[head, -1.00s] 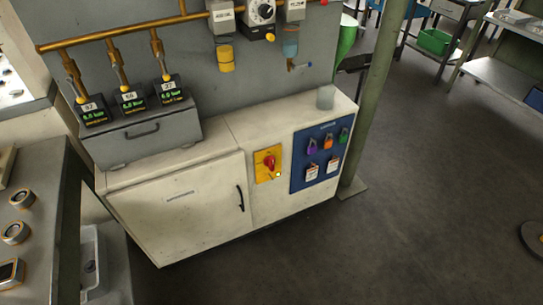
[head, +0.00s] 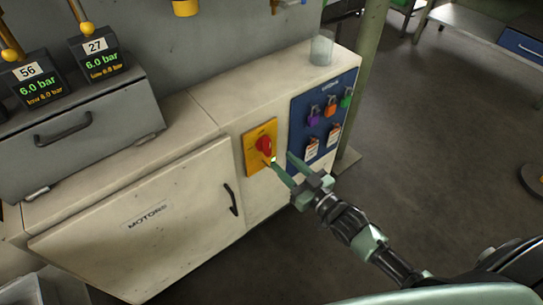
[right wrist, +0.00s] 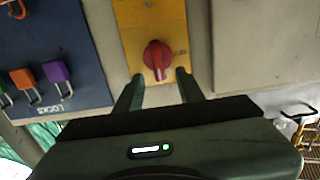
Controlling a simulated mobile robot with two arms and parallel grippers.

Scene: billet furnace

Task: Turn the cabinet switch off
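The cabinet switch is a red rotary knob (head: 264,146) on a yellow plate (head: 252,158) on the cabinet front (head: 222,118). In the right wrist view the red knob (right wrist: 158,57) shows just beyond the fingertips, centred between them. My right gripper (head: 281,164) is open with its two green fingers pointing at the switch. In the right wrist view the gripper (right wrist: 159,82) has a clear gap between its fingers and holds nothing. I cannot tell whether a finger touches the knob. My left gripper is not in view.
A blue lock board (head: 343,93) with coloured padlocks and tags hangs right of the switch. A cabinet door (head: 150,212) with a black handle (head: 231,199) is to the left. A clear cup (head: 321,50) stands on the cabinet top. Open floor (head: 440,130) lies to the right.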

